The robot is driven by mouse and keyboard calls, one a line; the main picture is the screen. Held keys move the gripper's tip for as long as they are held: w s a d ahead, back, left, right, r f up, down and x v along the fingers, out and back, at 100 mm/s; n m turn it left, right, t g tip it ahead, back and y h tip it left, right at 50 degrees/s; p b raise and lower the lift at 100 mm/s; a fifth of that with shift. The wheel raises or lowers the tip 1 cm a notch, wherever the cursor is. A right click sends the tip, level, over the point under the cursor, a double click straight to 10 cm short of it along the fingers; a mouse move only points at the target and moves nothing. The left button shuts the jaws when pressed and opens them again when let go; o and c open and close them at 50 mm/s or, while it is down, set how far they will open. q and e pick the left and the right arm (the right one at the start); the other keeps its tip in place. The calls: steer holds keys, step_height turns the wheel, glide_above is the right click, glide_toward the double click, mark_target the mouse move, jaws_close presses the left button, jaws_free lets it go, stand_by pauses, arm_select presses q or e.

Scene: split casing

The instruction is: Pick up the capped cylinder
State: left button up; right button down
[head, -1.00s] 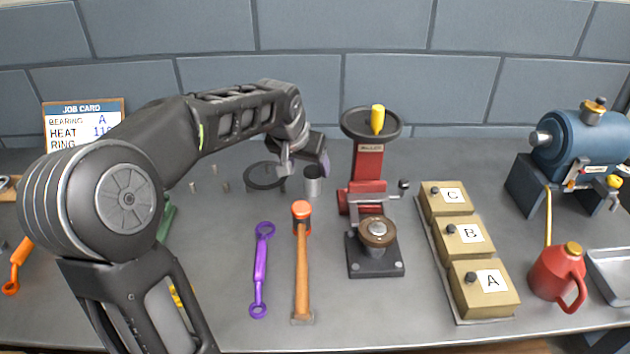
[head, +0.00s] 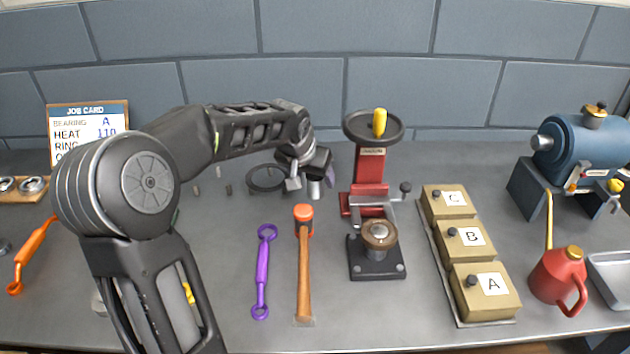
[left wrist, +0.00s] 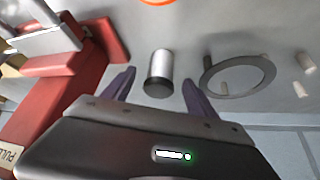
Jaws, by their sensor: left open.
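The capped cylinder (left wrist: 160,70) is a small silver cylinder with a dark end. In the left wrist view it stands between the two purple fingers of my left gripper (left wrist: 158,88), which is open and not touching it. In the head view the cylinder (head: 315,188) stands on the bench left of the red press, its upper part hidden by my gripper. My left gripper (head: 304,178) is just above and beside it there. My right gripper is not in view.
A dark ring (head: 266,178) lies left of the cylinder, with small pegs near it. The red press (head: 371,170) stands close on the right. An orange-headed hammer (head: 304,260) and a purple wrench (head: 263,270) lie in front.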

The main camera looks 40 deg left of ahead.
mark_target(315, 182)
arm_select(q)
steer(key=shift+x, duration=1.6)
jaws_close()
